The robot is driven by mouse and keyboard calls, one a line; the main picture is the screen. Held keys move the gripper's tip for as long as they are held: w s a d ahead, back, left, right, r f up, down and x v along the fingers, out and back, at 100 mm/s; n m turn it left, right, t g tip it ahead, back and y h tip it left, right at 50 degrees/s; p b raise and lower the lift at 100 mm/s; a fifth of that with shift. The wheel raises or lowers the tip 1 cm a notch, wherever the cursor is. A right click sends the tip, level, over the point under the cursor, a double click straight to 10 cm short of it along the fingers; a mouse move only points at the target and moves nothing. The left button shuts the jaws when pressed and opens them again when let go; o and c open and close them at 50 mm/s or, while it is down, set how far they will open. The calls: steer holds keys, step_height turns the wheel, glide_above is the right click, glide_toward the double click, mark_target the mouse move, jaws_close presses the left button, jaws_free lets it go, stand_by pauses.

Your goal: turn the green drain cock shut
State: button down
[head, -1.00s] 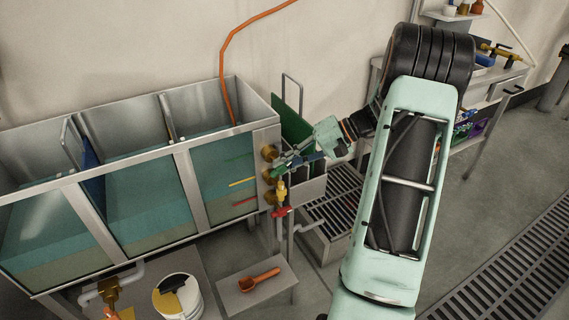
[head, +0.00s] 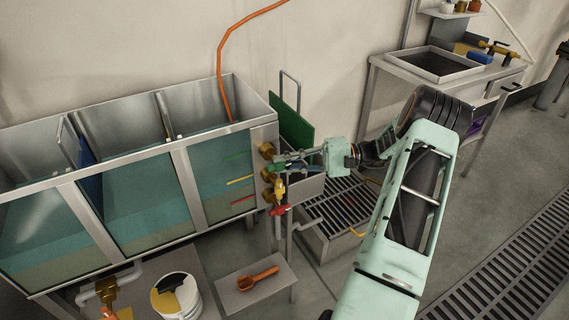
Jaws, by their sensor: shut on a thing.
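The green drain cock (head: 277,167) is the uppermost of the cocks on the right end of the tank, by a brass fitting. Its green lever shows only in part between my fingers. My gripper (head: 285,162) reaches in from the right, roughly level, and is shut on this lever. The fingers hide much of the lever, so its exact angle is hard to tell. The tank (head: 189,190) has several glass-fronted compartments. Green, yellow and red lines mark its right pane.
Just below are a yellow cock (head: 279,189) and a red-handled cock (head: 281,209). A green plate (head: 296,125) stands behind the gripper. A grated drain box (head: 318,242) lies below. An orange scoop (head: 258,278) rests on a low shelf beside a white bucket (head: 178,297).

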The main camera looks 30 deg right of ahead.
stand_by(0.3)
steer(key=c, duration=1.9)
jaws_free()
steer(key=v, duration=1.2)
steer(key=shift+a, duration=0.1)
